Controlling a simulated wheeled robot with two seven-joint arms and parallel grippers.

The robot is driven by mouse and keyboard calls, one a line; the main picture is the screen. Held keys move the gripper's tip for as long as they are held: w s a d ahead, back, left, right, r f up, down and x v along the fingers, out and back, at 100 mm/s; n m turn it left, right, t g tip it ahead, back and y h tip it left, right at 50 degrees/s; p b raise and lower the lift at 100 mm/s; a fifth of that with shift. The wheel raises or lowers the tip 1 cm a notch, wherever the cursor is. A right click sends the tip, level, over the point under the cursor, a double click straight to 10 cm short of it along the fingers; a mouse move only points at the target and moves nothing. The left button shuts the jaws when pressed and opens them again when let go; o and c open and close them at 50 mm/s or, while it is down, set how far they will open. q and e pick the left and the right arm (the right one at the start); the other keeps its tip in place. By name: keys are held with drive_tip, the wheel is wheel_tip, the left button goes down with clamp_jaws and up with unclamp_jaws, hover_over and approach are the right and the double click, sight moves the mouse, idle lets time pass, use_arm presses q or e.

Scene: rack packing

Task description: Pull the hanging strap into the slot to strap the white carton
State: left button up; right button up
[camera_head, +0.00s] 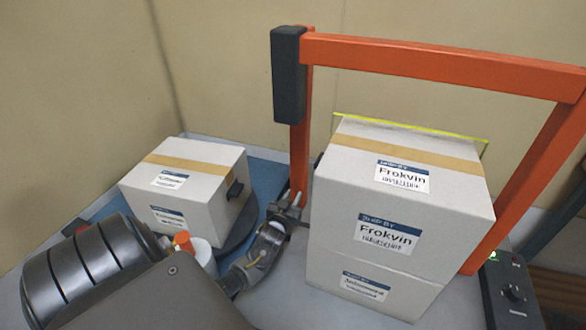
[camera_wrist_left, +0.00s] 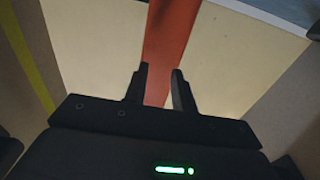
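A white carton (camera_head: 400,165) with brown tape and a "Frokvin" label sits on another white carton (camera_head: 345,290) under an orange arch (camera_head: 440,65). A thin yellow-green strap (camera_head: 410,127) runs along the carton's back top edge, with short ends bending down; the rest is hidden. My left gripper (camera_head: 287,199) is left of the stacked cartons, by the foot of the arch's left post. In the left wrist view its fingers (camera_wrist_left: 159,72) are apart with nothing visible between them; the orange post (camera_wrist_left: 170,40) shows behind. I cannot make out the slot. My right gripper is not in view.
A white container with an orange top (camera_head: 183,241) is beside my left arm. A dark control box (camera_head: 510,290) with a knob stands at the lower right. Walls close the back.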

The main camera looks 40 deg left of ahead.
use_arm(q)
drive_tip(key=v, duration=1)
drive_tip(key=shift+s, duration=0.4)
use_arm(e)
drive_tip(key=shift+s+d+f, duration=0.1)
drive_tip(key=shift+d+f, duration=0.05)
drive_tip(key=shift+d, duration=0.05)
use_arm(q)
drive_tip(key=shift+d, duration=0.1)
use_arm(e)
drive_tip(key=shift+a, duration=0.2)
